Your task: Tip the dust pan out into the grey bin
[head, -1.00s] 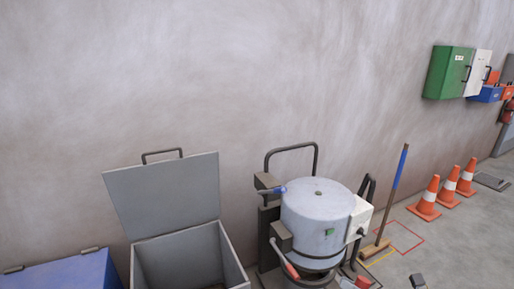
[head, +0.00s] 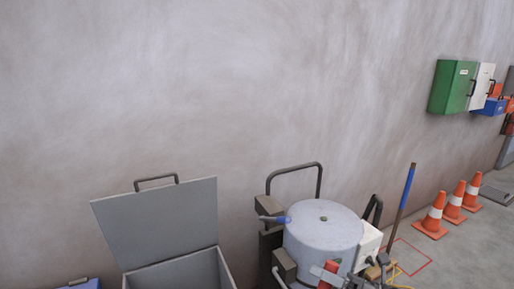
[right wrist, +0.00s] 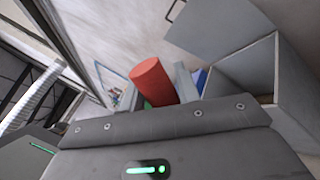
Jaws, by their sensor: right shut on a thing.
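The grey bin (head: 225,270) stands at the lower left of the head view with its lid (head: 160,222) raised; its lower part is out of frame. It also shows at the right of the right wrist view (right wrist: 235,72). My right gripper (head: 328,274) is at the bottom of the head view, in front of the drum machine and right of the bin. It is shut on a red cylindrical handle (right wrist: 152,80), which I take as the dust pan's. The pan itself and its contents are hidden. My left gripper is not in view.
A pale blue drum machine (head: 322,240) with black frame bars stands just right of the bin. A blue-handled broom (head: 405,200) and orange cones (head: 433,217) stand farther right. A blue box (head: 80,284) is left of the bin.

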